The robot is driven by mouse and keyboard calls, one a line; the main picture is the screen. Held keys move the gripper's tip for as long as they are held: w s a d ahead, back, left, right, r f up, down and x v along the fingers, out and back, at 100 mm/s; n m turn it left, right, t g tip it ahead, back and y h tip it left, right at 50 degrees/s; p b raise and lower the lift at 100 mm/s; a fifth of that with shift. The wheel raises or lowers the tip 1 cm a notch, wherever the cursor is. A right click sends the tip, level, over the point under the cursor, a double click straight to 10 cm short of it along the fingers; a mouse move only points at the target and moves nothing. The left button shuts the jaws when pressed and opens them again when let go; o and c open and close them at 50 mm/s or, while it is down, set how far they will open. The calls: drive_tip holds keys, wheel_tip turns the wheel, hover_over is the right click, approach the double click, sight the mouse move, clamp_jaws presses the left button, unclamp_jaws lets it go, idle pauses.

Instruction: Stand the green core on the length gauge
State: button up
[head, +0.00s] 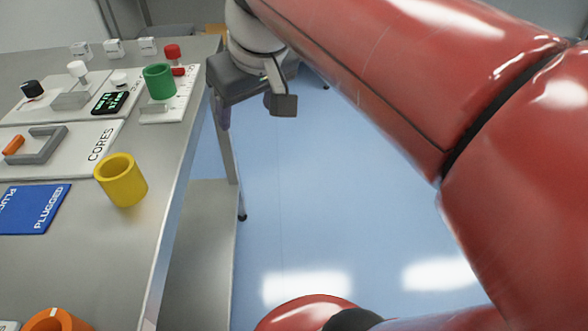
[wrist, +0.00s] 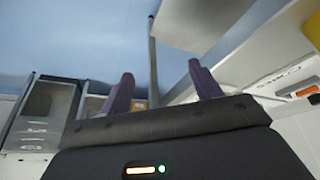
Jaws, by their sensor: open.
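The green core does not show there.
A yellow core (head: 121,181) and an orange core (head: 57,319) stand nearer on the metal table (head: 158,215). Left of the green core are a dark display (head: 111,102) and the CORES tray (head: 85,160). A blue card (head: 33,208) lies at left. Floor right of the table is clear.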

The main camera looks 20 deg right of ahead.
drive_tip(key=s+d+f+m, duration=0.3)
drive_tip(key=s+f, duration=0.7)
drive_tip(key=f, duration=0.4)
drive_tip(key=shift+d+t+h, duration=0.3)
drive_tip(key=shift+t+h, duration=0.1)
